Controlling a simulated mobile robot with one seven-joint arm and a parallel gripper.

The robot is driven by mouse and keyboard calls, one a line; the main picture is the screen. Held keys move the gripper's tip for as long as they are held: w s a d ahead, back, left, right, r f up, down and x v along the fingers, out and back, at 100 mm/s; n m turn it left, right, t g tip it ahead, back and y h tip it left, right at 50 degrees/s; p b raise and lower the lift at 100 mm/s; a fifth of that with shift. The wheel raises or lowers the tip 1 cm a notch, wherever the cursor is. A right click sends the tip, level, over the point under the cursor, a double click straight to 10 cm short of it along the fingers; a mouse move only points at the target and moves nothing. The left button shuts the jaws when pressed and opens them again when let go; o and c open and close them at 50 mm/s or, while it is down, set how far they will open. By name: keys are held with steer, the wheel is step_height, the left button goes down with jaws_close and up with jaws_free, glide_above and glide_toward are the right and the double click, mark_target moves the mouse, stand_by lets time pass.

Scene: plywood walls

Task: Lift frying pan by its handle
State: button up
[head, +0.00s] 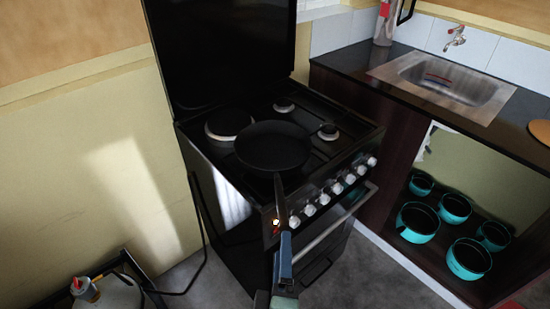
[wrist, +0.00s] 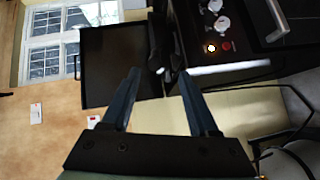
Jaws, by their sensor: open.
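The black frying pan (head: 273,146) sits flat on the stove's burners in the head view. Its dark handle (head: 281,197) sticks out over the front edge, past the knobs. My gripper (head: 284,245) is at the near end of the handle, in front of the stove. In the wrist view my gripper (wrist: 160,76) is open, its two blue-grey fingers spread. A dark shape, apparently the pan and handle (wrist: 177,58), lies just beyond and between the fingertips. I cannot tell whether the handle is between the fingers.
The black stove (head: 345,160) has a row of knobs on its front and a raised lid (head: 222,50). A counter with a sink (head: 440,82) stands at the right, with several teal pots (head: 420,222) below. A lidded pot-like object (head: 105,292) is at the lower left.

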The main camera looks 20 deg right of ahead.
mark_target(281, 207)
steer(key=x, duration=0.5)
steer(key=shift+w+p, duration=0.2)
steer(key=shift+p, duration=0.1)
steer(key=shift+r+p+x, duration=0.2)
steer(key=shift+x, duration=1.1)
steer(key=shift+r+p+x, duration=0.2)
steer(key=shift+x, duration=1.1)
steer(key=shift+w+a, duration=0.15)
jaws_close()
steer(key=shift+w+r, duration=0.1)
steer(key=shift+r, duration=0.2)
